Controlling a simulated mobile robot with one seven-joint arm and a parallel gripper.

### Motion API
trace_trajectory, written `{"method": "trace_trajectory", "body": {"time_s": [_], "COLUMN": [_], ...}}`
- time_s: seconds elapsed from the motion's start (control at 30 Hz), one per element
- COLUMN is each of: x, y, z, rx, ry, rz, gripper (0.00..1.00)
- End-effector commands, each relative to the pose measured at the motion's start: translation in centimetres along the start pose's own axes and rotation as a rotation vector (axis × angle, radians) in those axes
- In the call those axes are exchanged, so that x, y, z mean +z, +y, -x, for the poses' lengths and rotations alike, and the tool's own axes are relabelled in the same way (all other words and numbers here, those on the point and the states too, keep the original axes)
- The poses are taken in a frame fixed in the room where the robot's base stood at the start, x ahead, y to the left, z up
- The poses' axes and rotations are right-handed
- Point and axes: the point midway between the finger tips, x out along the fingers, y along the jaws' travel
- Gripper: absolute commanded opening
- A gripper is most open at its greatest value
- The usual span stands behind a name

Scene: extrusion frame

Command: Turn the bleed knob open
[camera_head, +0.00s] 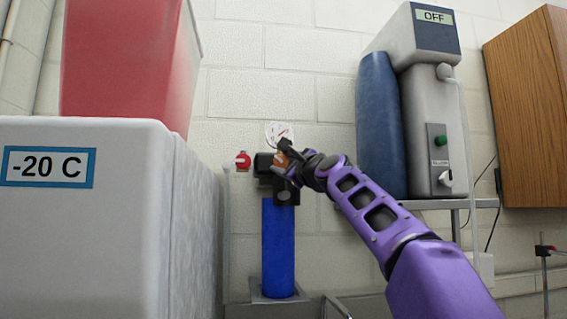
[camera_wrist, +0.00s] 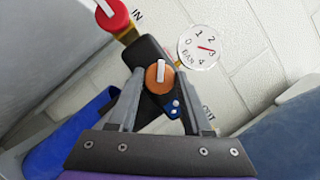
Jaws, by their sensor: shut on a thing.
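The bleed knob appears to be the orange-brown round knob with a white pointer bar (camera_wrist: 159,76), on the black filter head (camera_wrist: 152,52). In the wrist view the pointer runs nearly up and down in the picture. My gripper (camera_wrist: 160,78) has one finger on each side of this knob and is shut on it. In the head view my gripper (camera_head: 287,158) reaches the filter head from the right and partly hides the orange knob (camera_head: 280,161). The blue filter housing (camera_head: 278,245) hangs upright below the head.
A round gauge (camera_wrist: 199,47) marked 0 to 4 BAR has its red needle near 3. A red knob (camera_head: 243,160) sits left, by the "IN" label. A -20 C freezer (camera_head: 85,230) stands left. A unit reading OFF (camera_head: 433,120) sits on a shelf at right.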

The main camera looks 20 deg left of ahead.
Motion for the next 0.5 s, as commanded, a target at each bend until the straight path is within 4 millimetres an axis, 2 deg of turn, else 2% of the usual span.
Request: {"method": "trace_trajectory", "body": {"time_s": [0.5], "x": [0.11], "y": [-0.17], "z": [0.03], "rx": [0.03], "ry": [-0.001], "rz": [0.079], "gripper": [0.0]}}
